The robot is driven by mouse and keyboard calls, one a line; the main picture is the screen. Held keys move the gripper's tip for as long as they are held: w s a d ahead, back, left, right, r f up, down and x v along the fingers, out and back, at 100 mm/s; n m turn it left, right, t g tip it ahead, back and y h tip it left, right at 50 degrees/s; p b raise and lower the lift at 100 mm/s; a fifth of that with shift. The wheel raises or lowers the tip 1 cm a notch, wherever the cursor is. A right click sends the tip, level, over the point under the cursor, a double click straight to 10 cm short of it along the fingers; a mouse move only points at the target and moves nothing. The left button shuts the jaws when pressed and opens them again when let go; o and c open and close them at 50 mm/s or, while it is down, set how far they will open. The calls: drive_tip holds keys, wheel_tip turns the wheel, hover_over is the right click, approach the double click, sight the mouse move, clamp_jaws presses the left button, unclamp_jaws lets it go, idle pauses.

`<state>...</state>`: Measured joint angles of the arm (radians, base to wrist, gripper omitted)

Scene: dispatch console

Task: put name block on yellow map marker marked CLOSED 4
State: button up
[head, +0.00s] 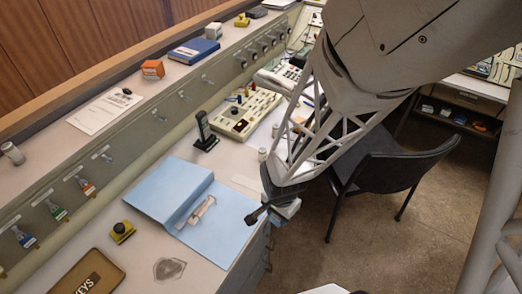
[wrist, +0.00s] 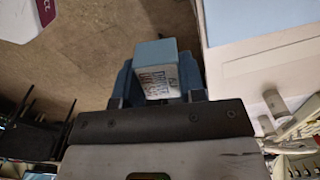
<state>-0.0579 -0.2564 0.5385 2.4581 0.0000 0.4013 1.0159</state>
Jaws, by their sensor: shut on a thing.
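My gripper (head: 272,212) is shut on the name block, just right of the blue folder and by the desk's front edge. In the wrist view the name block (wrist: 158,70) has a light blue side and a pale face with dark lettering too small to read surely. In the head view only a pale part of the block (head: 289,208) shows. A yellow marker with a dark top (head: 122,231) stands on the desk left of the folder. Another yellow one (head: 242,20) stands on the back ledge. No CLOSED 4 lettering is legible on either.
An open blue folder (head: 228,222) with a small pale item lies on the desk. A black handset (head: 205,132) stands behind the folder, near a button panel (head: 247,112). A black chair (head: 385,170) stands right.

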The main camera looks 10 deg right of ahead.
drive_tip(key=shift+a, duration=0.15)
idle(0.4)
drive_tip(key=shift+w+a+r+n, duration=0.1)
drive_tip(key=shift+w+a+n, duration=0.3)
drive_tip(key=shift+a, duration=0.35)
drive_tip(key=a+n, duration=0.1)
drive_tip(key=a, duration=0.2)
drive_tip(key=w+a+n, duration=0.1)
drive_tip(key=a, duration=0.2)
drive_tip(key=w+a+r+n, duration=0.1)
drive_tip(key=a, duration=0.2)
drive_tip(key=shift+w+a, duration=0.1)
drive_tip(key=shift+w, duration=0.1)
drive_tip(key=a, duration=0.2)
drive_tip(key=a+n, duration=0.1)
drive_tip(key=a, duration=0.2)
drive_tip(key=a+r+n, duration=0.1)
drive_tip(key=a, duration=0.1)
drive_tip(key=shift+a, duration=0.4)
drive_tip(key=s+a+r+n, duration=0.1)
drive_tip(key=s+a+n, duration=0.1)
drive_tip(key=a, duration=0.6)
drive_tip(key=s+a+r+n, duration=0.1)
drive_tip(key=s+a+n, duration=0.2)
drive_tip(key=a, duration=0.6)
hover_over(119, 227)
drive_tip(key=shift+w+f, duration=0.1)
drive_tip(key=shift+f, duration=0.7)
